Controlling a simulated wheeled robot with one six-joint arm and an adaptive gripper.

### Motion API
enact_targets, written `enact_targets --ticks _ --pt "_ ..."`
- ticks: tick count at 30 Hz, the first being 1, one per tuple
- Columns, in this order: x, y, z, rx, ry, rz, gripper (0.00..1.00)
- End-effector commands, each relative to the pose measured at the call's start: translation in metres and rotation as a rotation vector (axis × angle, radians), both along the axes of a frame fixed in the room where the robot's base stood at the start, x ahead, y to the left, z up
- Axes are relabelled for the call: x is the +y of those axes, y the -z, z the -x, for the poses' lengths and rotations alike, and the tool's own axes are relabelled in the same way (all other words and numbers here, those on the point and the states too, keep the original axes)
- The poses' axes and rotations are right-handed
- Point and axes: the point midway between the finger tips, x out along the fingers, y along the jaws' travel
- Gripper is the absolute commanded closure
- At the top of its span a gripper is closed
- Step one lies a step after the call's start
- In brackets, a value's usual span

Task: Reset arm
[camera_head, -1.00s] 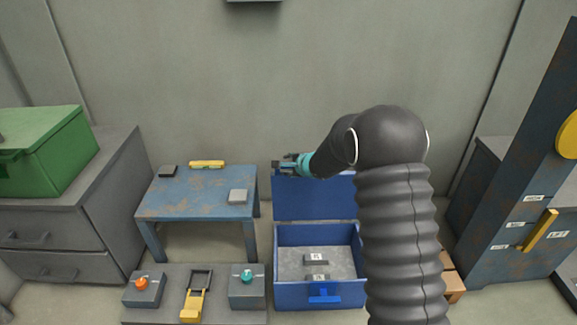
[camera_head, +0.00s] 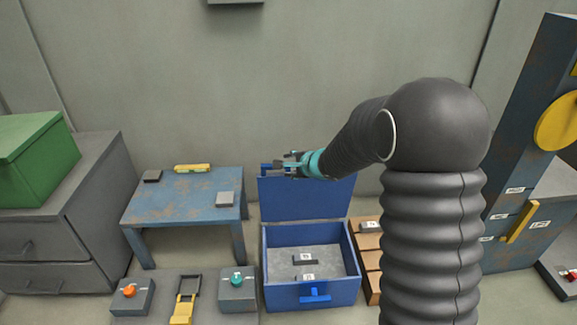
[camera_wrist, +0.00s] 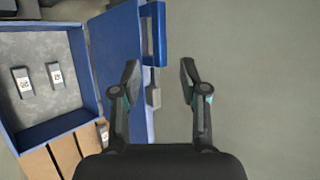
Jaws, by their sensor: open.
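My arm rises at the right of the head view and bends left, ending in my gripper (camera_head: 280,168). The gripper is in front of the raised lid of the blue box (camera_head: 313,297), near the lid's top edge. In the wrist view my gripper (camera_wrist: 158,80) has its two fingers spread apart with nothing between them. The blue lid (camera_wrist: 118,60) stands left of the fingers, with a blue handle (camera_wrist: 155,35) near the left finger. I cannot tell whether they touch. Inside the open box lie two small dark labelled blocks, one of them a block (camera_head: 305,259) near the middle.
A blue worn table (camera_head: 185,213) stands left of the box, with small items on top. A console with an orange button (camera_head: 129,291) and a teal one (camera_head: 237,279) is in front. A wooden crate (camera_head: 368,245) is right of the box. A blue cabinet (camera_head: 520,215) stands far right.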

Motion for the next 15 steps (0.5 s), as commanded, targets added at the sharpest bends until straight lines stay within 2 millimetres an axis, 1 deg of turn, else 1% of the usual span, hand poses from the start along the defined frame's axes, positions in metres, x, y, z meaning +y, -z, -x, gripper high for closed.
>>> enact_targets --ticks 10,13,15 --pt "0.000 0.000 0.000 -0.016 -0.020 0.025 0.56" --pt "-0.004 0.003 -0.001 -0.055 -0.067 0.117 0.56" --pt "-0.012 0.007 -0.002 -0.089 -0.105 0.222 0.56"
